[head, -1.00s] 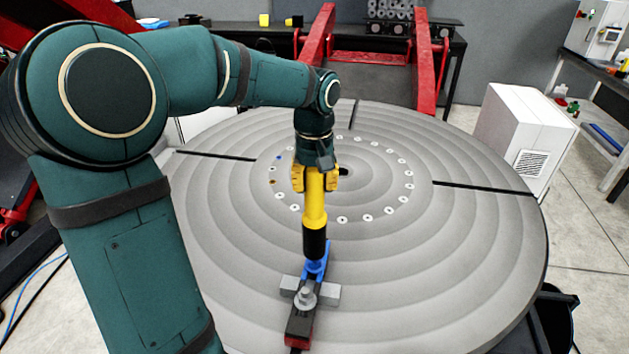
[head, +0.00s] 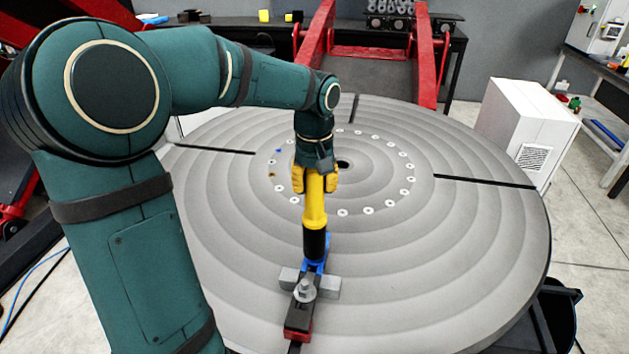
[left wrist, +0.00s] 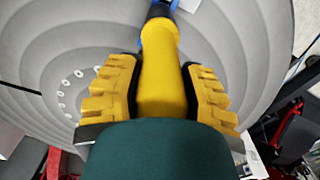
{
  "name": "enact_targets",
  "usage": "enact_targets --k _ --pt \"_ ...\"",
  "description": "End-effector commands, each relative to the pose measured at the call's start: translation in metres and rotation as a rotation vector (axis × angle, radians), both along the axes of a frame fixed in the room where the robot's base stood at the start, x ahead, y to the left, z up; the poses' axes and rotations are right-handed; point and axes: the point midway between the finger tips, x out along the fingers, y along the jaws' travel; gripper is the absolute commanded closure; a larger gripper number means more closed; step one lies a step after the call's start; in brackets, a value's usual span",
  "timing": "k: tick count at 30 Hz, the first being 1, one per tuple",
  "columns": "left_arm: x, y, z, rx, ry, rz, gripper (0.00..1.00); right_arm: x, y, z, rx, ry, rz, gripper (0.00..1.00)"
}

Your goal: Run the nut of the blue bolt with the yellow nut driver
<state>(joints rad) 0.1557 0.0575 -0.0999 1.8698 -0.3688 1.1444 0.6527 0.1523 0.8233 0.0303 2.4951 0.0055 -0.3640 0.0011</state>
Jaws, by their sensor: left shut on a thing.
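My left gripper (head: 314,183) is shut on the yellow nut driver (head: 315,211), which it holds upright with the black socket end (head: 315,243) down. The driver also shows between the yellow fingers in the left wrist view (left wrist: 162,75). The socket end is over the blue bolt's place on the clamp; blue parts (head: 318,266) show around and below it. The bolt's nut is hidden by the socket, and I cannot tell whether it is seated on it. My right gripper is in neither view.
A clamp with grey cross pieces (head: 330,287), a grey bolt and nut (head: 304,289) and a red end (head: 298,334) lies on the round grey table (head: 450,240). Red arms (head: 428,60) stand behind. A white cabinet (head: 515,125) stands at right. Much of the table is clear.

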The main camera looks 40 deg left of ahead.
Motion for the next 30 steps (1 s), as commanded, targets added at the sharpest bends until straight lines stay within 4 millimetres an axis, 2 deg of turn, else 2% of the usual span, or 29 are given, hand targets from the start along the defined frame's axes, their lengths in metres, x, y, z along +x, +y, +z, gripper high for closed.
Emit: enact_targets --k 16,30 --pt "0.000 0.000 -0.023 0.001 -0.002 0.000 1.00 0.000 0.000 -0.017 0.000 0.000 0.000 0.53" --pt "0.000 0.000 -0.024 0.001 -0.002 0.000 1.00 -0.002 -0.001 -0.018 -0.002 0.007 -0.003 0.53"
